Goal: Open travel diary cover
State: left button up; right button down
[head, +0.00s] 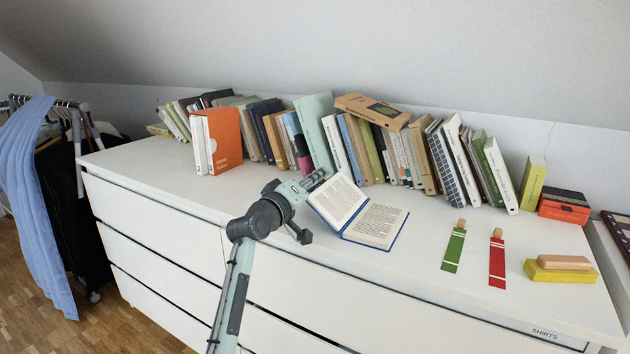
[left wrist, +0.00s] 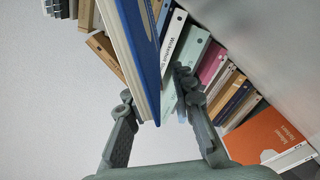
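The travel diary (head: 375,224) lies open on the white dresser top in the head view, printed pages up, with blue cover edges showing. Its left half looks tilted up and its right half lies flatter. In the left wrist view the diary's blue cover and page edges (left wrist: 134,45) reach down between the fingers. My left gripper (head: 318,178) is at the upper left edge of the diary. Its two fingers (left wrist: 155,92) are spread, with a gap on the blue cover's side; contact on the page side is unclear. My right gripper is in neither view.
A row of books (head: 375,150) stands along the back of the dresser (head: 150,185), with an orange binder (head: 226,140) at its left. A green bookmark (head: 454,250), a red one (head: 497,262) and a yellow block (head: 560,274) lie to the right. The front left top is clear.

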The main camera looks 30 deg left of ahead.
pick_arm(q)
jog(key=shift+c, duration=0.5)
grip_shut()
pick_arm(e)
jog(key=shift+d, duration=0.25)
pick_arm(q)
jog(key=shift+r, duration=0.1)
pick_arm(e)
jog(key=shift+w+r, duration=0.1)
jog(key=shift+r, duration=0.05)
